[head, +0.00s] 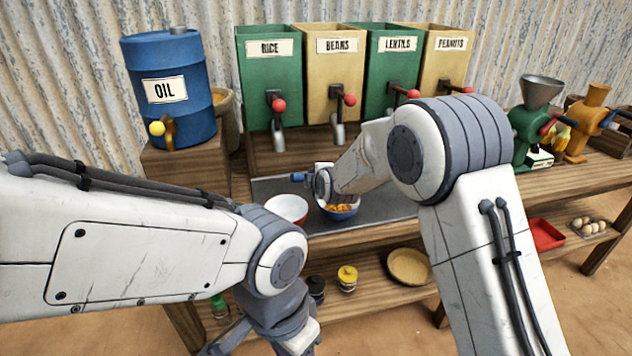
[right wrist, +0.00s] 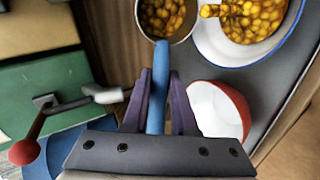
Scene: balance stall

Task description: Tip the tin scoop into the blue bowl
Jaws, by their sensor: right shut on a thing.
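My right gripper (right wrist: 160,75) is shut on the blue handle of the tin scoop (right wrist: 182,28). In the right wrist view, golden-brown pieces are inside the scoop. The blue bowl (right wrist: 210,50), white inside with a blue rim, is just right of the scoop and holds many similar pieces. A few pieces lie at its rim nearest the scoop. In the head view, the blue bowl (head: 342,214) stands on the grey counter mat below my right gripper (head: 320,182); the handle's blue end sticks out left, and the scoop's tin part is hard to make out.
A red bowl (head: 287,208) stands just left of the blue one. Rice, beans, lentils and peanuts dispensers (head: 268,75) with red-knobbed levers stand behind. A blue oil drum (head: 180,85) is at left. Jars and a round basket (head: 409,266) sit on the lower shelf.

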